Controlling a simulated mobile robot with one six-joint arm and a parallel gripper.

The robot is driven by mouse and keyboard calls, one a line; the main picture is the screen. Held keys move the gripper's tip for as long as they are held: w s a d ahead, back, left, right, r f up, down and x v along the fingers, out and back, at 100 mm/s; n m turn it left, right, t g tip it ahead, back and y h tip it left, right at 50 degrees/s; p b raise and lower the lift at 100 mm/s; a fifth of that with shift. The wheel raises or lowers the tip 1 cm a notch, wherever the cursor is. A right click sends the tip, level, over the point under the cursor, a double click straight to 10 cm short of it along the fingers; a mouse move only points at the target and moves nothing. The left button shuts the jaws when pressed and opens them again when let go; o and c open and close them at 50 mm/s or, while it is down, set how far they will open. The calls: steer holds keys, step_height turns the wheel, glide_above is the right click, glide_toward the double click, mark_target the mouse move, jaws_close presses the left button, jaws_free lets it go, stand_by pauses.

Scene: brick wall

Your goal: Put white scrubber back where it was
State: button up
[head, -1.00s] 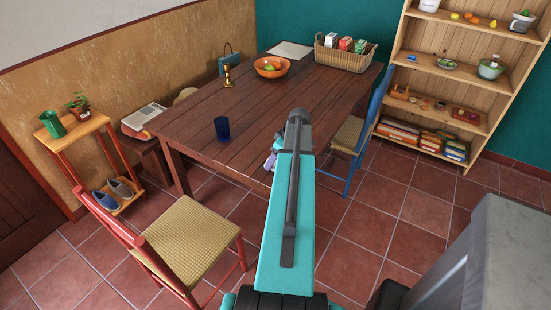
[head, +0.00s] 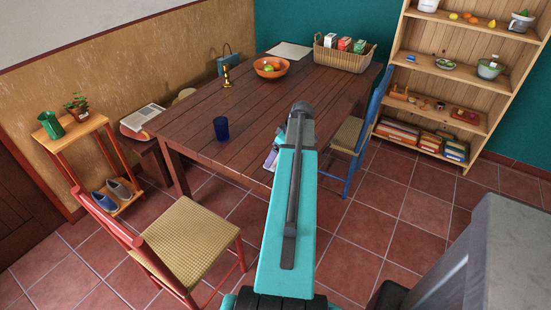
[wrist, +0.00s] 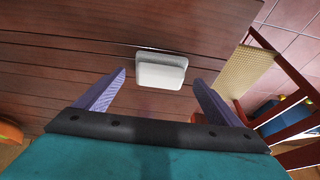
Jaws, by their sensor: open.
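The white scrubber (wrist: 161,71) is a small rounded block lying on the dark wooden table (head: 192,120). In the wrist view it is just past and between the tips of my gripper (wrist: 158,78). The two purple fingers are wide apart with nothing held; I cannot tell whether their tips touch the table. In the head view my teal arm hides the scrubber and most of the gripper; only a bit of purple finger shows left of the arm.
On the table are a blue cup (head: 221,129), an orange fruit bowl (head: 271,68), a gold candlestick (head: 227,77) and a wicker basket (head: 341,60). A red chair (head: 187,240) stands at the near left, a blue chair (head: 350,135) at the right. Shelves (head: 450,85) stand behind.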

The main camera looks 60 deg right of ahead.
steer(key=b+v, duration=0.1)
steer(key=v, duration=0.8)
steer(key=shift+b, duration=0.35)
stand_by(0.5)
